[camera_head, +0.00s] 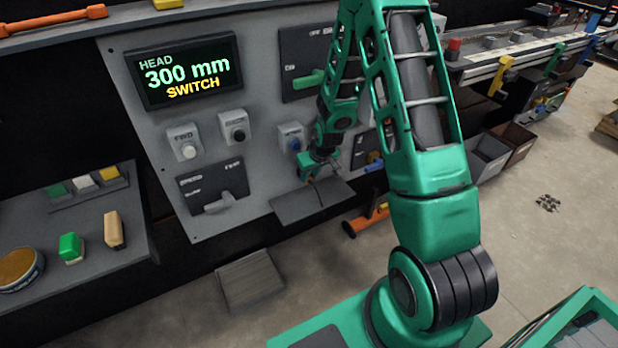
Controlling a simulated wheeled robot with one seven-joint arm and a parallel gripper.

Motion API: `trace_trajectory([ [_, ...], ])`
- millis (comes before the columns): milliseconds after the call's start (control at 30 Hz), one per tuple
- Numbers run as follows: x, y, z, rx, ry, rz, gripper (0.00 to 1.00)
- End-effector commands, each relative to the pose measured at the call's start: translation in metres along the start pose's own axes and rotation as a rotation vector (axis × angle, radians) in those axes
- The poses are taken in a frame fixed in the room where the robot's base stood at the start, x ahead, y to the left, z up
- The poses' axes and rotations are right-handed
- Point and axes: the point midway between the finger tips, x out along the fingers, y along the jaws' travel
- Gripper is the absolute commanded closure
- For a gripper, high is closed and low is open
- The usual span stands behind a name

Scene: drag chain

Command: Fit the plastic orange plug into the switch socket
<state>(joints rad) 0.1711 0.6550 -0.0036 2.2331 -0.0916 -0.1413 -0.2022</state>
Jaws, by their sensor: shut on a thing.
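My gripper (310,178) is at the end of my green arm, low in front of the grey control panel (255,165) and just above a small grey shelf (330,198). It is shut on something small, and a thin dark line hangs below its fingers. The held thing is too small and dark to name, and I cannot make out an orange plug there. A blue round fitting (290,137) sits on the panel just left of my wrist. I cannot tell which fitting is the switch socket. My arm hides part of the panel's right side.
A display (188,70) reads "HEAD 300 mm SWITCH". A lever (220,203) and push buttons (188,150) are on the panel. An orange and blue fitting (374,161) is to the right. Bins (487,155) stand further right. A side bench (95,235) holds small blocks at left.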

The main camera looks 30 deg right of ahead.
Motion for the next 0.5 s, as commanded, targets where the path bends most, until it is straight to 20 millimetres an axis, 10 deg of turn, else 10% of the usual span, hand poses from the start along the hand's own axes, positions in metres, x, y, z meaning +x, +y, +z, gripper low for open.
trace_trajectory([
  [100, 0.001, -0.0001, -0.0023, 0.0, 0.001, 0.0, 1.0],
  [200, 0.0009, -0.0001, -0.0023, 0.0, 0.0, 0.0, 0.6],
  [500, 0.0005, -0.0001, -0.0021, 0.0, 0.0, 0.0, 0.57],
])
